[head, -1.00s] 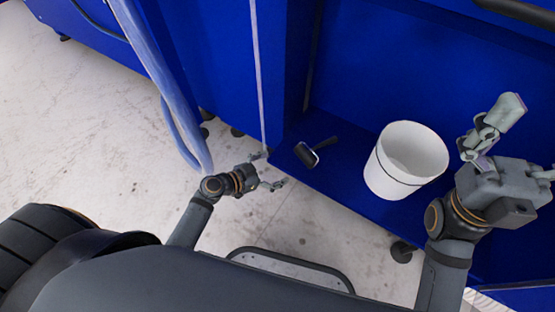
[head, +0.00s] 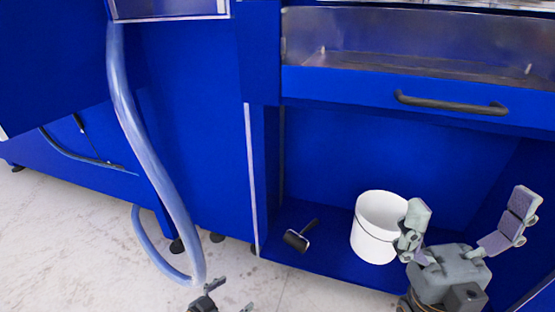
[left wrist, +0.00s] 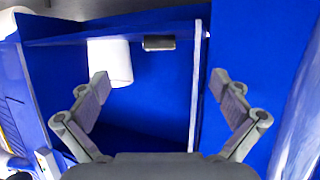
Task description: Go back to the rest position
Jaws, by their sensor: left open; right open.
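My left gripper (head: 222,302) is low at the bottom edge of the head view, above the floor, and only partly in frame. In the left wrist view its two fingers (left wrist: 165,100) are spread wide with nothing between them. My right gripper (head: 470,232) is at the lower right of the head view, its fingers wide apart and empty. Its left finger overlaps the right edge of the white bucket (head: 372,236) in the picture; I cannot tell whether they touch.
The bucket and a black-headed roller (head: 297,240) stand on the blue cabinet's lower shelf (head: 330,272). A translucent hose (head: 150,150) hangs at the left. Pale floor (head: 70,225) is clear at lower left.

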